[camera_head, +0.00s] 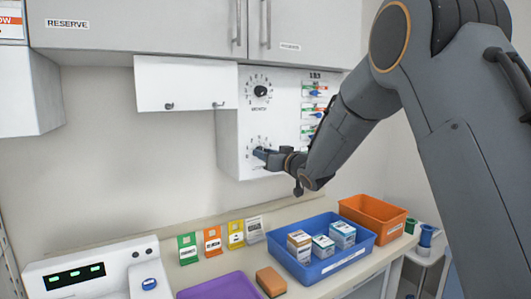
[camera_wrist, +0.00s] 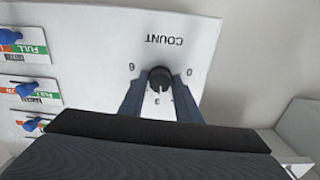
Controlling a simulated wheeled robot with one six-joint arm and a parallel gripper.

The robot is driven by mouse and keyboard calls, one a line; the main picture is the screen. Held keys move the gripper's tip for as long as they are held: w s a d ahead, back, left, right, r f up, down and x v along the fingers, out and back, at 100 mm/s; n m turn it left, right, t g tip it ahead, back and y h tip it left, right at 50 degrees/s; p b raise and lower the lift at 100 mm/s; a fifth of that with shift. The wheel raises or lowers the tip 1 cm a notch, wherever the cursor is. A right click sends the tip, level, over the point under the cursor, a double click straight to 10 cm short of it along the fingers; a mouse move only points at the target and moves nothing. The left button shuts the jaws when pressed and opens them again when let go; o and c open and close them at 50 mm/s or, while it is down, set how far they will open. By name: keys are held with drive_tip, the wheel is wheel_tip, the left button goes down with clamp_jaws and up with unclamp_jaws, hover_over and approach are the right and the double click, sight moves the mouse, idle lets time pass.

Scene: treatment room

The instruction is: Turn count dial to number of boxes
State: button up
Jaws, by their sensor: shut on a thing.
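Three small boxes, one white and orange (camera_head: 299,245), one white and teal (camera_head: 323,247) and one white and blue (camera_head: 342,235), stand in a blue tray (camera_head: 317,272).
The month dial (camera_head: 260,91) is above the count dial. Several blue switches (camera_head: 313,92) are on the panel's right. An orange bin (camera_head: 372,217), purple tray (camera_head: 219,287), sponge-like block (camera_head: 271,281) and coloured cards (camera_head: 212,241) are on the counter below.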

drive_tip(key=shift+m+p, duration=0.35)
drive_tip(key=shift+m, duration=0.75)
drive_tip(key=o, duration=1.1)
drive_tip(key=shift+c, duration=0.2)
drive_tip(key=shift+s+d, duration=0.1)
drive_tip(key=b+v, duration=0.2)
drive_tip(key=v, duration=0.5)
drive_tip(key=shift+s+d, duration=0.2)
